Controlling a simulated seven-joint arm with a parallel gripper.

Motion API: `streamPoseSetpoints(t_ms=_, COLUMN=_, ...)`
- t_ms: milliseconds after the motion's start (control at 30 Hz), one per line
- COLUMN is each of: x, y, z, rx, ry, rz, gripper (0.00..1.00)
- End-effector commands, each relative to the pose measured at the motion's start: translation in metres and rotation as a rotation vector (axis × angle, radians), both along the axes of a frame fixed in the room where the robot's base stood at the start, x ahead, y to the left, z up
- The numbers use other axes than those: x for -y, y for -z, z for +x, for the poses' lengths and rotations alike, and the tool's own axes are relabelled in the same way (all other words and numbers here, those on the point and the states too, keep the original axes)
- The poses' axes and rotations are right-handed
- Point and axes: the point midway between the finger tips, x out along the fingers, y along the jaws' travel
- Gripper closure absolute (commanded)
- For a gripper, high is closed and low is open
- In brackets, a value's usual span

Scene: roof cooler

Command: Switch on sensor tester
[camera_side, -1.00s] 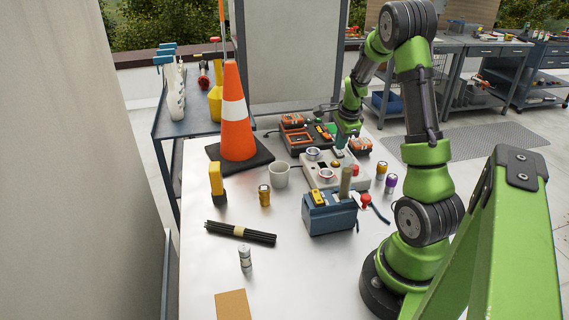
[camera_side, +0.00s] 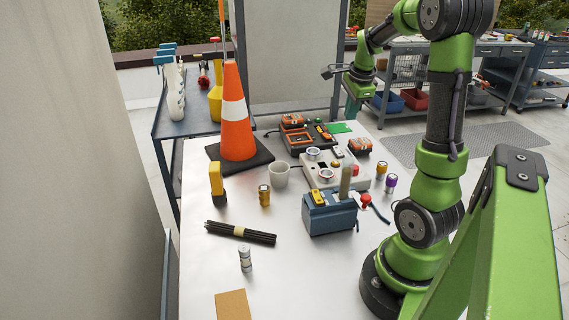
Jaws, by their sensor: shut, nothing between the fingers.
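A pale box with round dials and small switches on top (camera_side: 347,180), which looks like the sensor tester, stands on the white table right of its middle. Its switch positions are too small to tell. My gripper (camera_side: 351,114) is shut and empty. It is raised above the back right of the table, behind and above the pale box and clear of it.
A dark charger unit with orange parts (camera_side: 322,139) stands behind the pale box. A blue toolbox (camera_side: 330,219) stands in front of it. An orange cone (camera_side: 236,140), white mug (camera_side: 279,175) and black rod bundle (camera_side: 245,234) are to the left. The front table is mostly clear.

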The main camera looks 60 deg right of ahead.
Motion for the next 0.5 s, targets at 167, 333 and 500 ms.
streamPoseSetpoints(t_ms=167, x=0.005, y=-0.001, z=0.007, rx=0.022, ry=-0.001, rz=-0.024, gripper=1.00)
streamPoseSetpoints(t_ms=333, x=0.009, y=-0.002, z=0.011, rx=0.038, ry=0.000, rz=-0.041, gripper=1.00)
streamPoseSetpoints(t_ms=500, x=0.009, y=-0.001, z=0.011, rx=0.037, ry=0.000, rz=-0.040, gripper=1.00)
